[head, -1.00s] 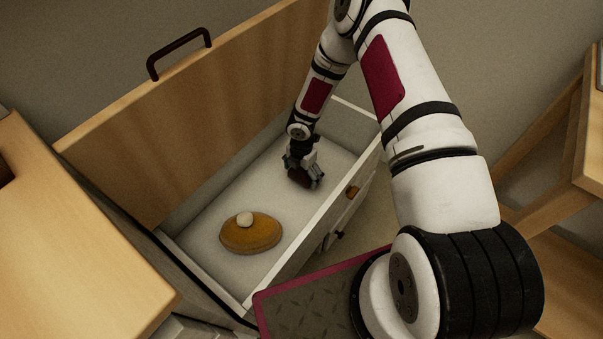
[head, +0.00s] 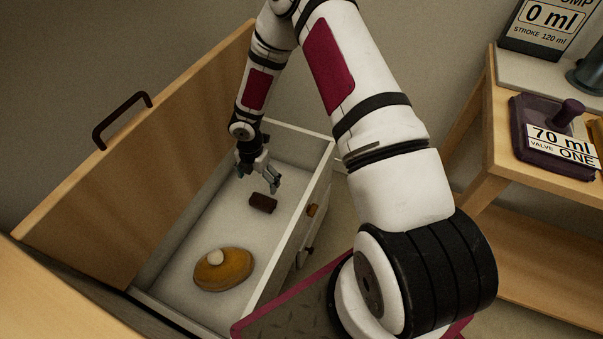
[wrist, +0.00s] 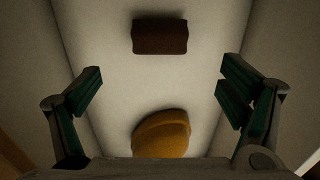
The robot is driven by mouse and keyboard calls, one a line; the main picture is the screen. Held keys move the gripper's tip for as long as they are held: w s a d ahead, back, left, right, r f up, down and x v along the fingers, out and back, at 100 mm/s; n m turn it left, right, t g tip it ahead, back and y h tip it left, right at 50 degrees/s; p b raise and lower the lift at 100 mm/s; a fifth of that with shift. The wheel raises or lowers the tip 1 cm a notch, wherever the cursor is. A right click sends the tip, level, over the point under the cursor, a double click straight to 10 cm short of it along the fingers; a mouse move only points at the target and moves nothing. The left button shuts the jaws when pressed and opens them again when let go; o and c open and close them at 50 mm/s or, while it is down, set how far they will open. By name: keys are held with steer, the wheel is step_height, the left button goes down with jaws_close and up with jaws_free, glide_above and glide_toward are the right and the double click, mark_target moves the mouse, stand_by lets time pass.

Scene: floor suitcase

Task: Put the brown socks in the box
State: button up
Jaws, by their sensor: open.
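A small dark brown bundle, which looks like the brown socks (head: 262,203), lies on the pale floor of an open white drawer-like box (head: 300,150). It also shows in the wrist view (wrist: 160,37), whole and apart from both fingers. My gripper (head: 260,178) is inside the box, a little above and beside the brown bundle.
A mustard-coloured rounded thing (head: 225,272) with a white ball on it lies nearer in the box. A tall wooden panel with a dark handle (head: 122,120) rises on the left. A wooden table (head: 490,182) with labelled devices stands on the right.

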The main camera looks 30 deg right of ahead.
steer(key=s+d+r+m+h, duration=0.1)
steer(key=d+r+m+h, duration=0.15)
steer(key=r, duration=0.65)
steer(key=d+r+m+h, duration=0.1)
steer(key=d+r+m, duration=0.25)
steer(key=r, duration=0.65)
steer(key=s+d+r+m, duration=0.1)
steer(key=s+r+m, duration=0.25)
steer(key=r, duration=0.35)
steer(key=s+d+r+m, duration=0.1)
steer(key=s+r+m, duration=0.2)
steer(key=s+r, duration=0.35)
steer(key=s+a+r+m, duration=0.2)
steer(key=s+r+m, duration=0.4)
steer(key=s+r, duration=0.45)
steer(key=s+a+m+y, duration=0.1)
steer(key=s+a+m, duration=0.2)
steer(key=s, duration=0.5)
steer(key=s+a+r+m+y, duration=0.1)
steer(key=s+a+m+y, duration=0.1)
steer(key=s, duration=0.5)
steer(key=shift+s+a+r+m, duration=0.25)
steer(key=shift+s+a+m, duration=0.1)
steer(key=shift+a+m, duration=0.3)
steer(key=shift+d+y, duration=0.1)
steer(key=shift+y, duration=0.15)
